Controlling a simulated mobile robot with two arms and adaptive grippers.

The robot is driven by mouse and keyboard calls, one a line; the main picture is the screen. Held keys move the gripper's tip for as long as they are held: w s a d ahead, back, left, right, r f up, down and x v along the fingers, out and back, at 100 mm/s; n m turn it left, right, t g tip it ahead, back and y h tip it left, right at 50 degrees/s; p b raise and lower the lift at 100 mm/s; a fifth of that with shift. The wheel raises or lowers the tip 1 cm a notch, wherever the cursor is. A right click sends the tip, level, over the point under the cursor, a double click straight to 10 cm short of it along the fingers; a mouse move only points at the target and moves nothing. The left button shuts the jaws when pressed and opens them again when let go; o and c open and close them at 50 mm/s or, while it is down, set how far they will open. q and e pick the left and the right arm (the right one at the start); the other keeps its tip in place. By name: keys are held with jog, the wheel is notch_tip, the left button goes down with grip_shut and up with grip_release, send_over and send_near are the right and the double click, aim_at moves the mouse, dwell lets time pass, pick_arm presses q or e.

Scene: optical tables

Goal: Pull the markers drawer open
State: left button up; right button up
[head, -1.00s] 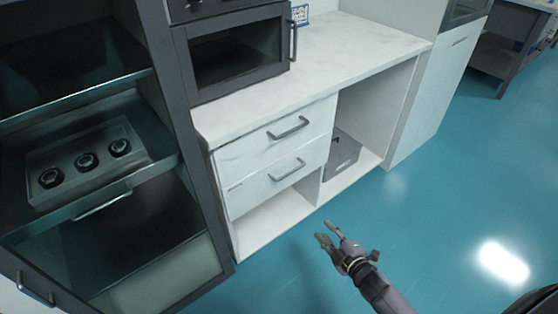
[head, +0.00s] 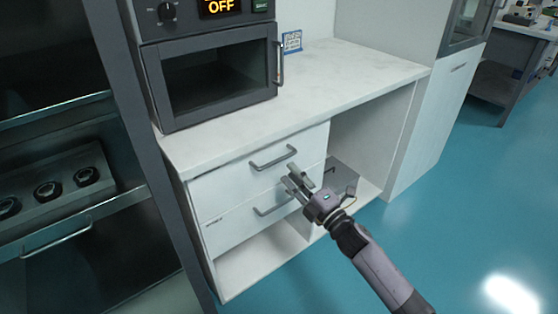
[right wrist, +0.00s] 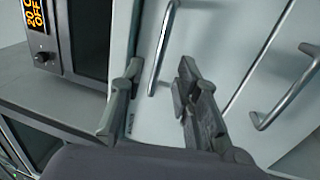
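Two white drawers sit under the counter, each with a grey bar handle. The upper drawer (head: 232,180) and the lower drawer (head: 240,226) both look shut; the small labels are too small to read, so I cannot tell which holds markers. My right gripper (head: 294,180) is open and empty in front of the drawers, near the right ends of the handles. In the right wrist view the upper handle (right wrist: 163,45) appears between its spread fingers, ahead of the tips; contact is not visible. The lower handle (right wrist: 295,95) shows to the right. My left gripper is out of view.
An oven with a display reading OFF (head: 215,72) stands on the white counter (head: 345,75). A dark cabinet with shelves (head: 70,240) is at the left. A grey box (head: 342,173) sits in the open bay right of the drawers. The blue floor at right is clear.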

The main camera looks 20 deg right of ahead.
aim_at(279, 160)
jog(key=x, duration=0.6)
jog(key=shift+w+a, duration=0.15)
jog(key=shift+w, duration=0.25)
jog(key=shift+c, duration=0.5)
grip_shut()
